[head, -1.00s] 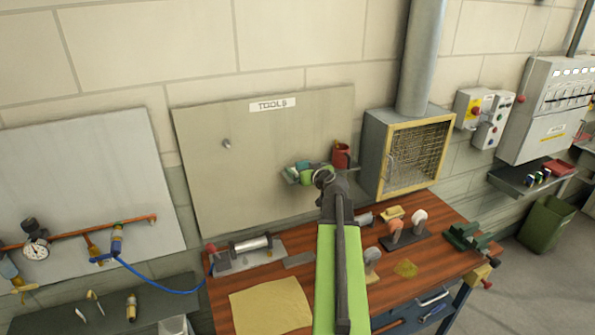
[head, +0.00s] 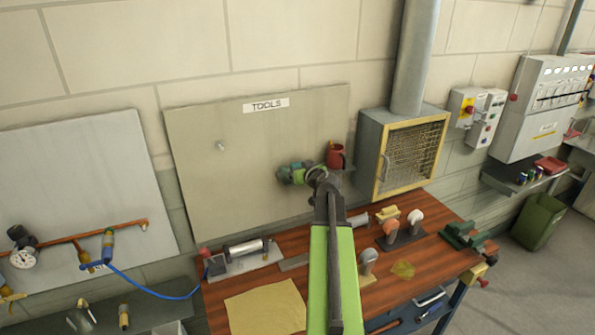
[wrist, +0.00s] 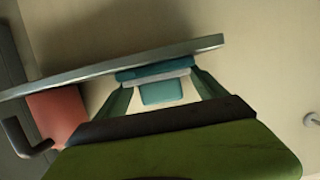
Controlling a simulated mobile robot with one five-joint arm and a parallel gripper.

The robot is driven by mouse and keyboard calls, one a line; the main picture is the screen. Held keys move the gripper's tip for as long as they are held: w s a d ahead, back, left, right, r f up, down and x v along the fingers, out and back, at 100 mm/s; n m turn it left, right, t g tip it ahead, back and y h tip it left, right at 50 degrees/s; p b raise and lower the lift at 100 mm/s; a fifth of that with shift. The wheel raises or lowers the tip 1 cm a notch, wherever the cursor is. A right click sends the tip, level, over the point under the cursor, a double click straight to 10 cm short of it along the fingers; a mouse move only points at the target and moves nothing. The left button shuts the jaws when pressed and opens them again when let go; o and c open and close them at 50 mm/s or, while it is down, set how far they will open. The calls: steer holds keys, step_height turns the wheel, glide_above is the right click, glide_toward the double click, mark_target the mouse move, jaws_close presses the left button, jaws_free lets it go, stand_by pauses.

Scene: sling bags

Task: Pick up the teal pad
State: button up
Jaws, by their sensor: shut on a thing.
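The teal pad (wrist: 162,93) sits between the two dark green fingers of my gripper (wrist: 158,80) in the wrist view, with a pale band across it. My gripper is shut on it. A grey shelf edge (wrist: 60,83) runs close by the fingertips; I cannot tell whether the pad touches the shelf. In the head view my gripper (head: 292,172) is in front of the tool board, and it largely hides the pad and the shelf.
The tool board (head: 250,140) is close behind. A yellow-framed mesh box (head: 410,155) is to the right. The wooden bench (head: 290,262) below holds several tools.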

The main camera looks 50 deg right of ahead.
steer(key=shift+s+r+p, duration=0.1)
steer(key=shift+r+p, duration=0.45)
step_height(320, 180, up, 4)
steer(key=p, duration=0.4)
steer(key=s+d+r+p, duration=0.6)
steer(key=s+d, duration=0.2)
steer(key=shift+d, duration=0.25)
steer(key=shift+f, duration=0.1)
